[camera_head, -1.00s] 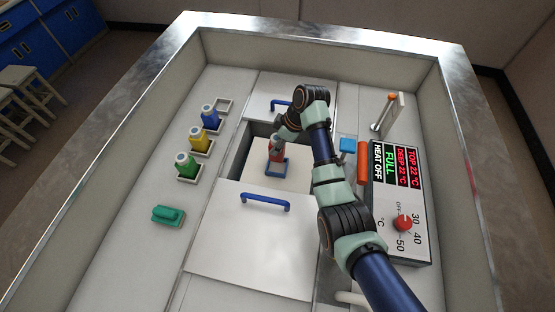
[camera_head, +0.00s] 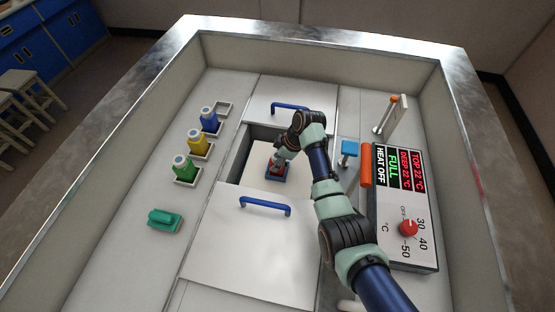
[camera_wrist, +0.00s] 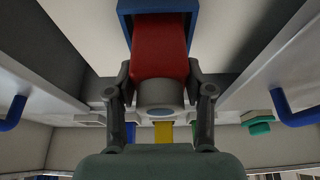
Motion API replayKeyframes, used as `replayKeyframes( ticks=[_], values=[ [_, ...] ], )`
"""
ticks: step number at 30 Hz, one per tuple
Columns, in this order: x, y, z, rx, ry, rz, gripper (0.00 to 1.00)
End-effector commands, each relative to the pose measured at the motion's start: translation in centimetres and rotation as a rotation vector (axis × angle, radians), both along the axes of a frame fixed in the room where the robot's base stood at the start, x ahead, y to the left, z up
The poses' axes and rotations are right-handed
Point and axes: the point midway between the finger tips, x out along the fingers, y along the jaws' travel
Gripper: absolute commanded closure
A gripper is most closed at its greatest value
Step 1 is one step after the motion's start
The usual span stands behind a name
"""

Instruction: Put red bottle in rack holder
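The red bottle (camera_head: 277,168) is upright at the blue holder (camera_head: 284,180) in the open recess in the middle. In the wrist view the red bottle (camera_wrist: 160,48) has its pale cap towards me and its far end inside the blue holder frame (camera_wrist: 125,22). My gripper (camera_head: 279,161) is low over the holder. In the wrist view the fingers of my gripper (camera_wrist: 158,72) are against both sides of the bottle. Whether the bottle's base rests on the holder's floor is hidden.
Blue (camera_head: 209,120), yellow (camera_head: 196,143) and green (camera_head: 183,168) bottles stand in white holders at left, with an empty white holder (camera_head: 223,108) behind them. Lids with blue handles (camera_head: 265,206) border the recess. A control panel (camera_head: 402,205) stands at right.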

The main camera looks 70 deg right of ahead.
Motion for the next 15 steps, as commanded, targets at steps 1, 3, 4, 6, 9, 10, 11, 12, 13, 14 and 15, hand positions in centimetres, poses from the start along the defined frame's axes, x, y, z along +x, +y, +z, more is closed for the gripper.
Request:
replayKeyframes(
  ticks=[1,3,4,6,9,10,11,12,13,14,15],
  values=[
    [0.0,0.0,0.0,0.0,0.0,0.0,0.39],
    [0.0,0.0,0.0,0.0,0.0,0.0,0.27],
    [0.0,0.0,0.0,0.0,0.0,0.0,0.23],
    [0.0,0.0,0.0,0.0,0.0,0.0,0.23],
    [0.0,0.0,0.0,0.0,0.0,0.0,0.23],
    [0.0,0.0,0.0,0.0,0.0,0.0,0.23],
    [0.0,0.0,0.0,0.0,0.0,0.0,0.23],
    [0.0,0.0,0.1,0.0,0.0,0.0,0.23],
    [0.0,0.0,0.3,0.0,0.0,0.0,0.23],
    [0.0,0.0,0.6,-0.001,0.0,0.0,0.23],
    [-0.2,-0.1,1.0,-0.001,0.0,0.0,0.23]
  ],
)
